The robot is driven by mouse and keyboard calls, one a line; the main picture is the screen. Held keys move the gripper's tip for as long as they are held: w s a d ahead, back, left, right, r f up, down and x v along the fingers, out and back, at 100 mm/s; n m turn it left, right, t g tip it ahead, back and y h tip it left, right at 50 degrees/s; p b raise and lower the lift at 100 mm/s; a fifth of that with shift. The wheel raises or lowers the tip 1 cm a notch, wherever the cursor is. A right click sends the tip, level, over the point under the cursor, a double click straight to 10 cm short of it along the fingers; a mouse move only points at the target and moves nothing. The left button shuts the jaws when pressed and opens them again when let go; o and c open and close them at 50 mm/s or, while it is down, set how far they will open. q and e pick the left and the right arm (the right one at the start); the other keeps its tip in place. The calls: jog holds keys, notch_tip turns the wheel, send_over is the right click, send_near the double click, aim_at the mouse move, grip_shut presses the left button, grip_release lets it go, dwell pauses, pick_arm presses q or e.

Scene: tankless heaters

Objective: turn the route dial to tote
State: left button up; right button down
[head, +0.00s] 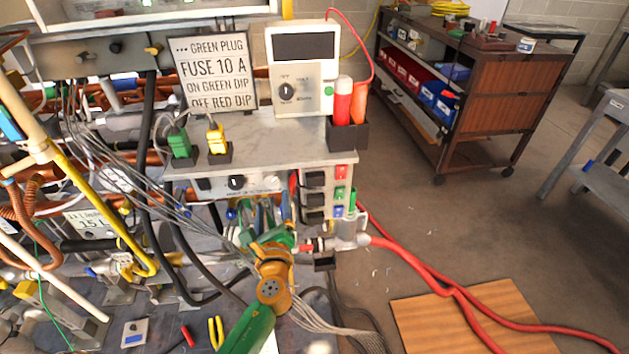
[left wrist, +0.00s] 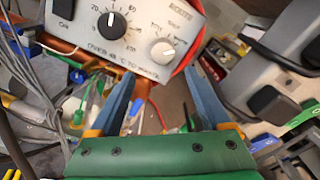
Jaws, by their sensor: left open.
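The route dial appears to be the pale grey round knob (left wrist: 162,52) in the left wrist view, on a light control panel (left wrist: 85,38) beside a black knob (left wrist: 109,22) with a number scale. Small lettering arcs above the grey knob, too small to read surely; its white mark seems to point up and right. In the head view the panel (head: 215,188) is under the grey shelf, its right part close to my gripper. My left gripper (head: 268,210) is open and empty just below the panel. In the left wrist view its blue fingers (left wrist: 160,78) straddle the space below the knob, apart from it.
Black switch blocks (head: 314,198) stand right of the panel. A red hose (head: 420,265) runs from a fitting right of my gripper. Grey cables and black hoses hang at the left. A fuse sign (head: 214,77) and a meter box (head: 303,65) stand on the shelf.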

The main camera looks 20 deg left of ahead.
aim_at(271, 181)
pick_arm(q)
jog(key=shift+y, duration=0.3)
jog(key=x, duration=0.4)
jog(key=r+x, duration=0.1)
jog(key=x, duration=0.2)
jog(key=shift+a+b, duration=0.15)
jog(key=shift+b, duration=0.2)
jog(key=shift+w, duration=0.15)
jog(key=shift+c, duration=0.2)
pick_arm(e)
jog(key=shift+a+f, duration=0.15)
jog(key=shift+f, duration=0.2)
pick_arm(q)
grip_shut()
